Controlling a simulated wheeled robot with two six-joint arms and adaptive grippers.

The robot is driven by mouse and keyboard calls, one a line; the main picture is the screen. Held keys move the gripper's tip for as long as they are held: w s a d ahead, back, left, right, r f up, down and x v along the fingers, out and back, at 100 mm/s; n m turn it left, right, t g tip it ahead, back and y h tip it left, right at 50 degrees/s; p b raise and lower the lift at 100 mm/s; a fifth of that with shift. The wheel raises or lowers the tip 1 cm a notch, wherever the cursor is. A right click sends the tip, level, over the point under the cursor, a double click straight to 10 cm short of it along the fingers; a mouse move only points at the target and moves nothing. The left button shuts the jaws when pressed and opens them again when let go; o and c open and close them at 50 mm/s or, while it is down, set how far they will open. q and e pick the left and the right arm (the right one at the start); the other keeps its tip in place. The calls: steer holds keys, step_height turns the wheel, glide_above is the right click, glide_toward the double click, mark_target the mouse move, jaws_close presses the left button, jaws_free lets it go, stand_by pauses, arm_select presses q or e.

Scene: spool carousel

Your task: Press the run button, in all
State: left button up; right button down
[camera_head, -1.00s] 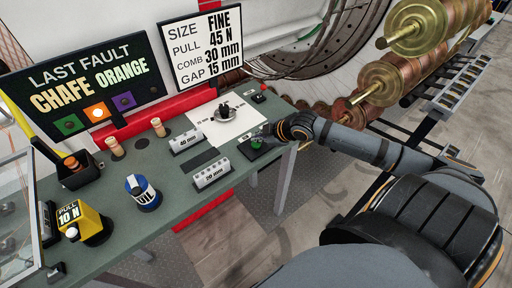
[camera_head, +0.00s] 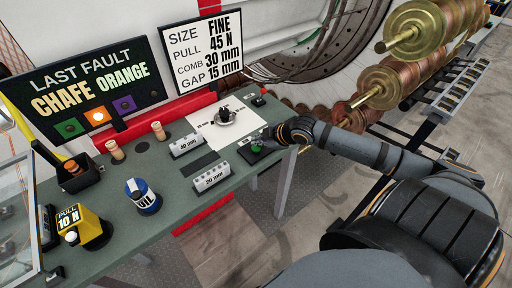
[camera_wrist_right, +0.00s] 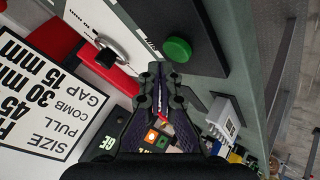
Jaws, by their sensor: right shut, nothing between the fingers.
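The green button (camera_head: 256,148) sits on a dark box (camera_head: 247,158) at the right edge of the workbench. In the right wrist view the button (camera_wrist_right: 177,51) is a round green cap, just past my fingertips. My right gripper (camera_head: 268,139) is shut and empty beside the button in the head view. In the wrist view its fingertips (camera_wrist_right: 160,72) meet below the button, and a gap shows between them in the picture; I cannot tell their height over it. My left gripper is not in view.
A small dark box (camera_head: 258,101) stands at the back right corner. A metal part lies on a white sheet (camera_head: 243,124). Brass spools (camera_head: 385,88) are at right.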

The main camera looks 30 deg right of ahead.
mark_target(258, 148)
steer(key=shift+f, duration=0.15)
steer(key=shift+f+b, duration=0.25)
steer(key=shift+b, duration=0.1)
steer(key=shift+f+b, duration=0.4)
steer(key=shift+f, duration=0.05)
stand_by(0.6)
stand_by(0.4)
steer(key=shift+r+p, duration=0.85)
step_height(258, 148, up, 5)
steer(key=p, duration=0.5)
steer(key=shift+r, duration=0.1)
